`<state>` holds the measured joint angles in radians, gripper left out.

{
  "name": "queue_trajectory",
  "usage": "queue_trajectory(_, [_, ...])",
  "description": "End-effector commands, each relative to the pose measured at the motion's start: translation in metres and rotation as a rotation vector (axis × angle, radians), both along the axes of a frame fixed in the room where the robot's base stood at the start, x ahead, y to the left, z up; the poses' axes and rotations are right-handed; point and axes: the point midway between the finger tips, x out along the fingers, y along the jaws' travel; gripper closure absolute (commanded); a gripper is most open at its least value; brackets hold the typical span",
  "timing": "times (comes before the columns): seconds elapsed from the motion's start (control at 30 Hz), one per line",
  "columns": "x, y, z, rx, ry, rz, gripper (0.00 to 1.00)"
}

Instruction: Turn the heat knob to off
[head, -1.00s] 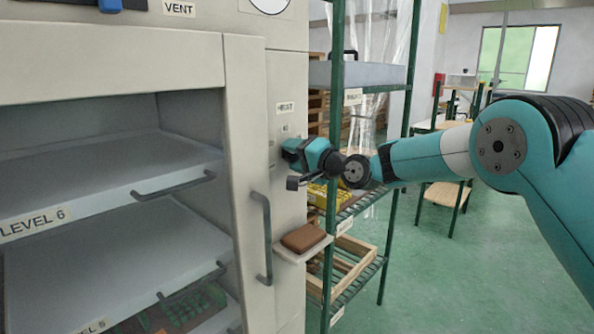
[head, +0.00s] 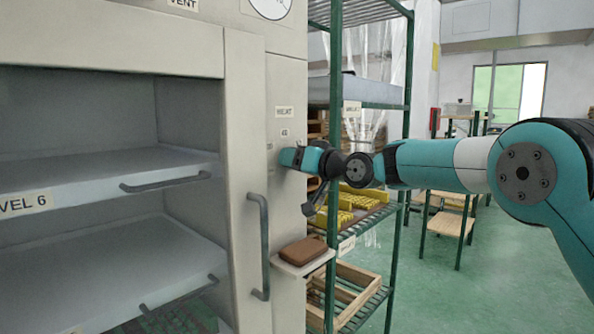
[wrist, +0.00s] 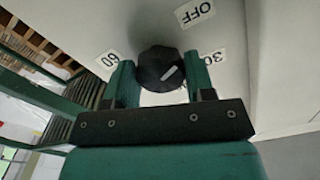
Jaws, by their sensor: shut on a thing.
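The heat knob (wrist: 160,68) is round and black with a white pointer mark. In the wrist view it sits between the two green fingers of my gripper (wrist: 160,82), which is shut on it. The mark slants to the upper right, toward the side where the OFF label (wrist: 194,12) and the 30 label (wrist: 213,58) are. The 60 label (wrist: 107,60) is at the left. In the head view my gripper (head: 284,158) reaches the oven's front panel below the HEAT label (head: 284,112). The knob is hidden there.
The oven (head: 240,150) has open shelves and a vertical handle (head: 259,245). A small ledge (head: 302,268) with a brown block (head: 303,250) juts out below my gripper. A green rack (head: 334,120) with yellow pieces (head: 362,197) stands close behind my wrist.

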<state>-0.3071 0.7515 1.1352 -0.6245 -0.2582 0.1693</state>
Motion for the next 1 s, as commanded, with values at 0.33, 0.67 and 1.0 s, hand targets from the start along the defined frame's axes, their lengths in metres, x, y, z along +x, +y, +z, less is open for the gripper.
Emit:
queue_trajectory(0.33, [-0.0014,0.0022,0.0024,-0.057,-0.082,0.004,0.74])
queue_trajectory(0.67, [-0.0015,0.0023,0.0035,-0.062,-0.091,0.005,0.74])
queue_trajectory(1.0, [-0.0004,0.0001,0.0022,-0.063,-0.087,0.002,0.25])
